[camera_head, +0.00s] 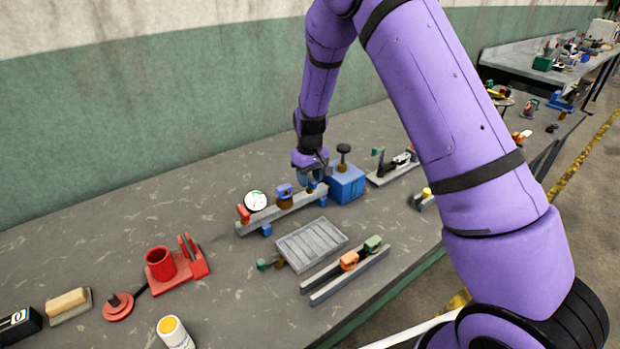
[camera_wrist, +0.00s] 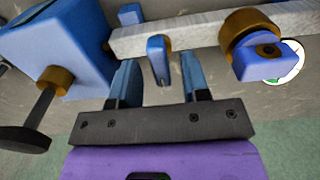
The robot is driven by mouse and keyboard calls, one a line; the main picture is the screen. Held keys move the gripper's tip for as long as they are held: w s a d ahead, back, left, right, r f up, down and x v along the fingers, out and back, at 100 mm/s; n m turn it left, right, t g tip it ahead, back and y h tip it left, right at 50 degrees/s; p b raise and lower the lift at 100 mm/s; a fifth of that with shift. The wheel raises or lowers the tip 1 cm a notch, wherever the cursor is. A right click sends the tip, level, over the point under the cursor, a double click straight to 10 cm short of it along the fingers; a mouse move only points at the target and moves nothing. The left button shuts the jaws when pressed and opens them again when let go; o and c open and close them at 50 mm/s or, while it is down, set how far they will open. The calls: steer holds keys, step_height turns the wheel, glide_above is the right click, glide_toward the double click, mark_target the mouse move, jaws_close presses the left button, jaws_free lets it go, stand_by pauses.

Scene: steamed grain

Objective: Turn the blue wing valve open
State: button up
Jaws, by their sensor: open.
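A small blue wing valve (camera_wrist: 159,48) stands on the side of a grey bar (camera_wrist: 190,32) in the wrist view, its flat handle seen nearly edge-on. My gripper (camera_wrist: 159,66) is open, with one blue finger on each side of this handle. Gaps show between the handle and both fingers. In the head view my gripper (camera_head: 313,178) is low over the right end of the bar (camera_head: 275,214), beside the blue box, and largely hides the valve there. A second blue fitting on a brass collar (camera_wrist: 262,50) sits farther along the bar.
The blue box (camera_head: 346,183) with a black-topped brass stem stands close to my gripper. A round gauge (camera_head: 256,201) and a red handle (camera_head: 243,212) are at the bar's left end. A grey tray (camera_head: 311,244) lies in front.

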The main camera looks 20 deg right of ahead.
steer(key=shift+f, duration=0.25)
jaws_close()
